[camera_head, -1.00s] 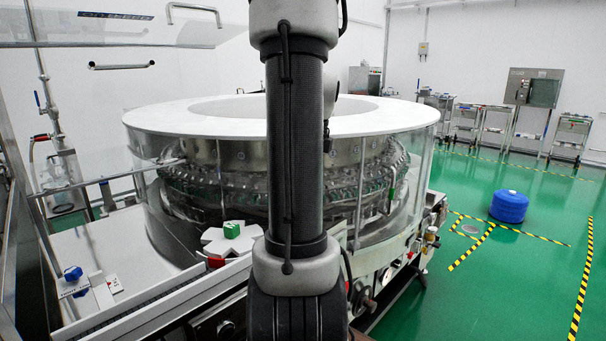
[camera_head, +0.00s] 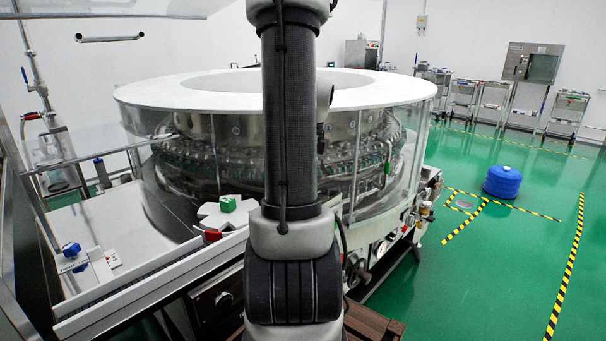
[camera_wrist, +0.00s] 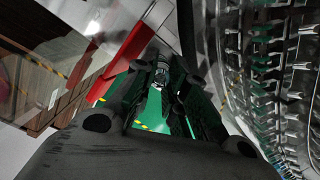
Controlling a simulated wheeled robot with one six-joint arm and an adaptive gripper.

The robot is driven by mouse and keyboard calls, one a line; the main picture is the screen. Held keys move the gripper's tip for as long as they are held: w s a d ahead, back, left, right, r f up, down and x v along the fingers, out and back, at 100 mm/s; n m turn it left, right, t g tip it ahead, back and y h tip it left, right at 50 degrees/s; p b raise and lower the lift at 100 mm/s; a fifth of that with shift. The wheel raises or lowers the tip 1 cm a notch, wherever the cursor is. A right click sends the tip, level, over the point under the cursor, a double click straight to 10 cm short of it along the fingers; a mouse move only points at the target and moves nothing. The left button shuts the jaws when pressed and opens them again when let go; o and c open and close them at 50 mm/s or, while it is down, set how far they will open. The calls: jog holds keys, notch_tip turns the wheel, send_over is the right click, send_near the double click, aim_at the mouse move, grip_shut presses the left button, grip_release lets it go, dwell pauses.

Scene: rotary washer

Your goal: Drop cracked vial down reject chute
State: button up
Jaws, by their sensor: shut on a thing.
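In the wrist view my gripper (camera_wrist: 164,82) is shut on a small clear glass piece, apparently the vial (camera_wrist: 162,71), between its dark fingertips. Any crack is too small to make out. A red part (camera_wrist: 125,65) lies just left of the fingers and may be the reject chute. A red part also shows in the head view (camera_head: 213,236), low beside the white star-shaped piece. Whether it is the chute's opening I cannot tell. In the head view my gripper is hidden behind my own arm.
The round washer (camera_head: 275,92) with clear guards fills the middle. Its rows of metal holders (camera_wrist: 285,75) are close right of my gripper. A green block (camera_head: 228,203) sits on the white star piece (camera_head: 218,218). A blue drum (camera_head: 502,181) stands on clear floor at right.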

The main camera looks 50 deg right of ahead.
jog(key=o, duration=0.8)
jog(key=shift+o, duration=0.2)
notch_tip(320, 180, up, 12)
jog(key=s, duration=0.1)
jog(key=shift+s+d, duration=0.3)
jog(key=shift+s, duration=0.05)
jog(key=shift+s+f, duration=0.1)
dwell(0.8)
